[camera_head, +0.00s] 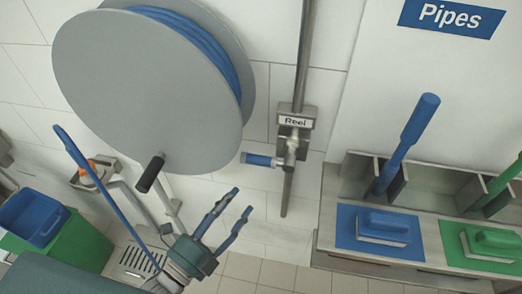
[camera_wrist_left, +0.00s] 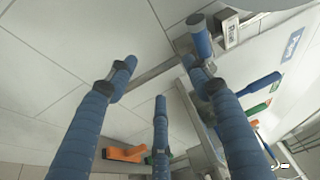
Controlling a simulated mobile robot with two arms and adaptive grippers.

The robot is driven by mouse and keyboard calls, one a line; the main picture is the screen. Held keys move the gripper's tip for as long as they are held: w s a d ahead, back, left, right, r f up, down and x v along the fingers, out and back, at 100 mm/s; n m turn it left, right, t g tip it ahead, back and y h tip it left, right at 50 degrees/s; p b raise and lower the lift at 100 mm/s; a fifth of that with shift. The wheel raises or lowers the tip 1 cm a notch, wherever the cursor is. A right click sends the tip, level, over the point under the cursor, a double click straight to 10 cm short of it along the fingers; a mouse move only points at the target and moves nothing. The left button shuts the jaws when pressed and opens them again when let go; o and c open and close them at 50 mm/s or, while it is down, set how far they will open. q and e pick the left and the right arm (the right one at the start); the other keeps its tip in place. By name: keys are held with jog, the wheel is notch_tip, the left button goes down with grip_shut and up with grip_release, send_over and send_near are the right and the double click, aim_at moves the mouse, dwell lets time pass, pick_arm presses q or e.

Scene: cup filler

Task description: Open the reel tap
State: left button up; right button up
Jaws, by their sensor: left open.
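The reel tap has a blue handle (camera_head: 258,159) that sticks out to the left from a metal valve on a vertical wall pipe, below the "Reel" label (camera_head: 295,122). The blue handle also shows in the left wrist view (camera_wrist_left: 201,40), at the top beside the label (camera_wrist_left: 229,30). My left gripper (camera_head: 241,201) is below and slightly left of the handle, pointing up. Its blue fingers are spread and empty, also in the left wrist view (camera_wrist_left: 158,78). The fingers are apart from the handle in the head view. My right gripper is not in view.
A large grey hose reel (camera_head: 140,90) with blue hose hangs at upper left, its black knob (camera_head: 150,172) above my left arm. A counter with a blue mat (camera_head: 350,240) and brushes is at right. A green bin (camera_head: 75,245) stands at lower left.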

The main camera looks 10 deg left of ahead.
pick_arm(q)
jog(key=m+t+h, duration=0.1)
send_near(258, 162)
jog(key=p+x, duration=0.1)
jog(key=x, duration=0.2)
jog(key=f+p+x, duration=0.1)
jog(key=x, duration=0.2)
jog(key=p+x, duration=0.1)
jog(key=x, duration=0.2)
jog(key=shift+w+a+f, duration=0.1)
jog(key=shift+w+a, duration=0.15)
jog(key=shift+w, duration=0.2)
jog(key=shift+w+d, duration=0.3)
jog(key=shift+w, duration=0.35)
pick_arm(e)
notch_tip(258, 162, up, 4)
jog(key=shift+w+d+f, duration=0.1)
pick_arm(q)
grip_shut()
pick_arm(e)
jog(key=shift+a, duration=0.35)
